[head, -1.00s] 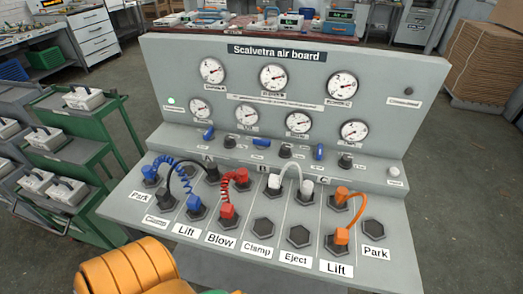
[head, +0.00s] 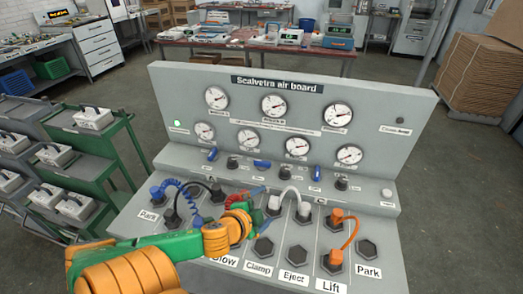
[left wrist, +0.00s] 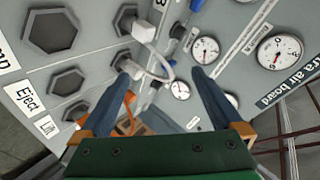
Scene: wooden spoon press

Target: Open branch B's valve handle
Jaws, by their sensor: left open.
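Several blue valve handles sit on the grey air board's ledge. The middle one (head: 262,163), which appears to be branch B's, lies crosswise. The left handle (head: 212,154) and right handle (head: 316,173) stand more upright. My left gripper (head: 248,202) is over the sloped front panel, below and in front of the middle handle, apart from it. In the left wrist view its two dark blue fingers (left wrist: 164,76) are spread with nothing held; a blue handle (left wrist: 197,5) shows at the top edge near a "B" label. My right gripper is not in view.
A white hose (head: 291,192) loops between two plugs near my left gripper. A red hose (head: 238,194) is partly hidden by it. Blue (head: 178,184) and orange (head: 351,236) hoses flank them. Gauges (head: 274,106) line the upright panel. A green cart (head: 88,130) stands left.

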